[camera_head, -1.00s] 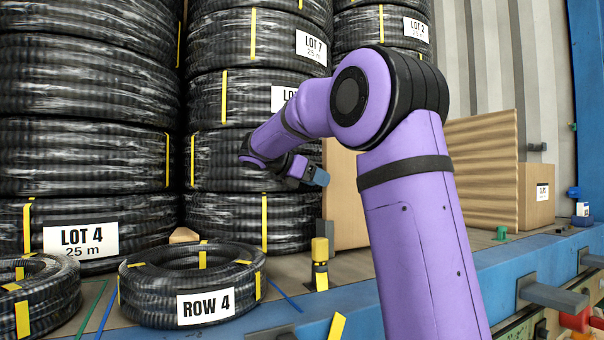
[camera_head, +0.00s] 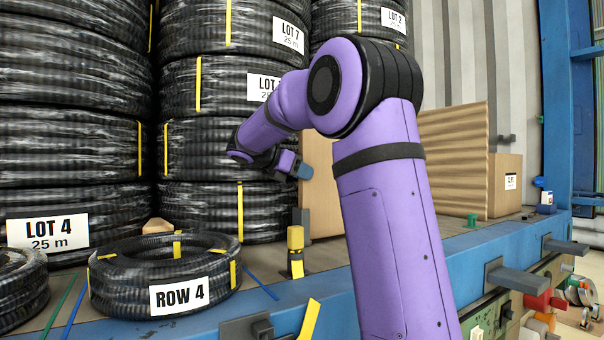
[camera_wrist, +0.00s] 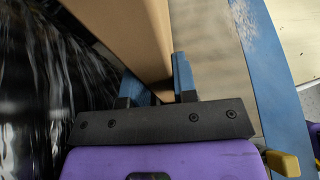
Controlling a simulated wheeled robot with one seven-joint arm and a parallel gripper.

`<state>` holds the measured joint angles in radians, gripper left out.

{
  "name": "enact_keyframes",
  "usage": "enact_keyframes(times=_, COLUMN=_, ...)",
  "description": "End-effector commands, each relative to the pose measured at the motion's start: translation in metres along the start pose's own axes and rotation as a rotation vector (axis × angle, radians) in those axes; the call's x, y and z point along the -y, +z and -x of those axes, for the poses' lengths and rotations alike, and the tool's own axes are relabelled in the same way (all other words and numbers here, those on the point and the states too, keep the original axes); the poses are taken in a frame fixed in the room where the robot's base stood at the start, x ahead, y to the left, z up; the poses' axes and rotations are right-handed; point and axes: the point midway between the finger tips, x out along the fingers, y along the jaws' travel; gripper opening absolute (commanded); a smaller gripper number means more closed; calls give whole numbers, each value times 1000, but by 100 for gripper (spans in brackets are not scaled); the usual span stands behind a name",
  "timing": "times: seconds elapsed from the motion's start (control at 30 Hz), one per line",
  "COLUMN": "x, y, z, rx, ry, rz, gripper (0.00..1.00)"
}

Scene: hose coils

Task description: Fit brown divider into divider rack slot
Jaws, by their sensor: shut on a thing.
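My gripper (camera_head: 301,170) is at the end of my purple arm, in front of the hose stacks. In the wrist view its blue fingers (camera_wrist: 160,82) are shut on the brown divider (camera_wrist: 125,28), a smooth, flat tan panel running up out of view. In the head view the divider (camera_head: 321,190) stands roughly upright beside the fingers, its right part hidden behind my arm. A dark grey upright piece (camera_head: 301,217) shows by its lower left edge, possibly part of the divider rack. I cannot make out the slot or whether the divider touches it.
Tall stacks of black hose coils (camera_head: 70,130) stand close on the left. A ROW 4 coil (camera_head: 165,270) lies at the front. A yellow post (camera_head: 295,250) stands near the divider. A corrugated board (camera_head: 455,160) and a carton (camera_head: 506,185) are at the right, above a blue beam (camera_head: 470,275).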

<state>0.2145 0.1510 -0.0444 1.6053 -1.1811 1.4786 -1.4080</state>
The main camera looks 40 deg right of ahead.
Motion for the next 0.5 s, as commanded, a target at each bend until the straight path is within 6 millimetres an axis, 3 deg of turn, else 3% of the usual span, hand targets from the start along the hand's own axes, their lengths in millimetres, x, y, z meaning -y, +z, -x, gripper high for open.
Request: enact_keyframes(times=0.5, x=0, y=34, z=14, rx=2, ry=1, rz=-2, gripper=0)
